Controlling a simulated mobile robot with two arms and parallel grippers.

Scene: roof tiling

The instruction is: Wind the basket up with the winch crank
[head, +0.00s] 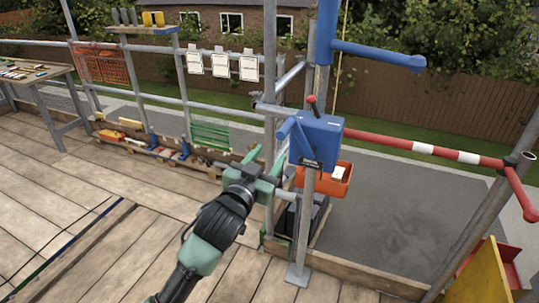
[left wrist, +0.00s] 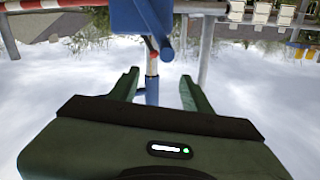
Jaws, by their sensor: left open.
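The blue winch box (head: 320,140) is fixed to a grey upright post, with a red-knobbed lever (head: 311,103) on top. A blue crank arm (head: 286,128) sticks out on its left side. The orange basket (head: 335,182) shows behind and below the winch, with a pale object in it. My left gripper (head: 264,166) is open and empty, just left of and below the crank. In the left wrist view, the open fingers (left wrist: 159,78) point towards the winch box (left wrist: 128,16), and the crank's blue end (left wrist: 165,50) lies beyond them, apparently apart. My right gripper is out of view.
A red and white rail (head: 420,148) runs right from the winch. A blue hoist arm (head: 375,53) is overhead with a rope beside it. Grey scaffold tubes stand close to my left gripper. The plank deck (head: 60,200) at left is mostly clear; a yellow panel (head: 475,275) stands at lower right.

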